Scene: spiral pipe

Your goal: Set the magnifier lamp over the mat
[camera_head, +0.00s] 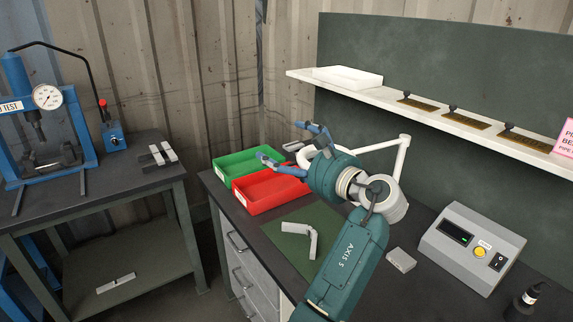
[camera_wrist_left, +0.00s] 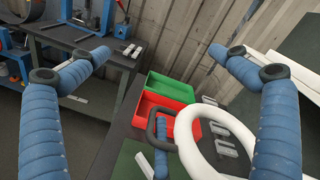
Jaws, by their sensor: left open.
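The magnifier lamp's white jointed arm (camera_head: 402,150) stands at the back of the bench, behind my left gripper. My right gripper is not in view.
A green bin (camera_head: 226,166) and a red bin (camera_head: 262,204) stand at the bench's left end. A white shelf (camera_head: 420,108) runs above the bench. A blue press (camera_head: 20,110) stands at left.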

